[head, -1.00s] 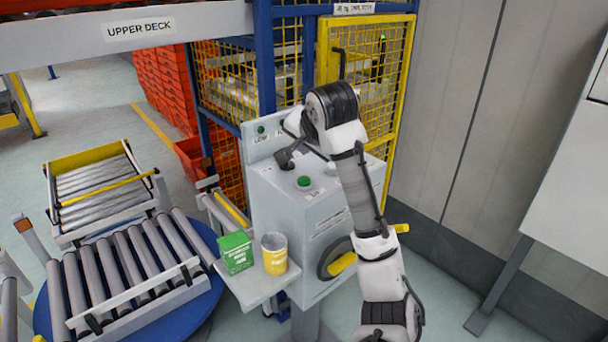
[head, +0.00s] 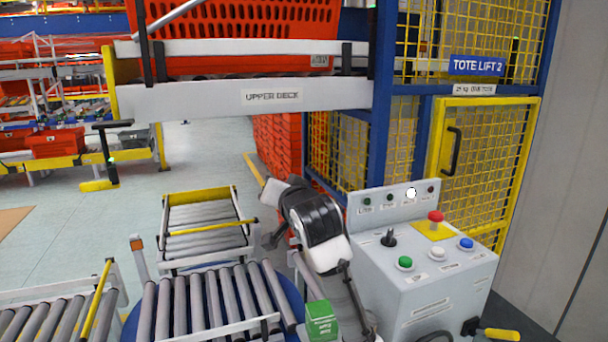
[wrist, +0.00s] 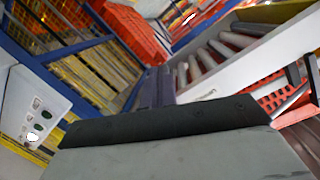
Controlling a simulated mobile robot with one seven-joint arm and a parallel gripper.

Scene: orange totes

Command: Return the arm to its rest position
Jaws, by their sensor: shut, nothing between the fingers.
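My arm (head: 318,228) is bent in the head view, left of the grey control console (head: 428,290). My gripper (head: 270,240) is at its left end, small and dark, above the floor behind the roller conveyor. It looks clear of the console and rollers. In the wrist view the narrow dark fingers (wrist: 152,90) are together with nothing seen between them. My forearm hides part of the conveyor's turntable.
The console carries a black lever (head: 389,238), a red button (head: 436,216), and green, white and blue buttons. A green box (head: 320,320) stands close to my arm. An orange tote (head: 240,35) sits on the upper deck. Yellow mesh fencing (head: 485,160) is behind.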

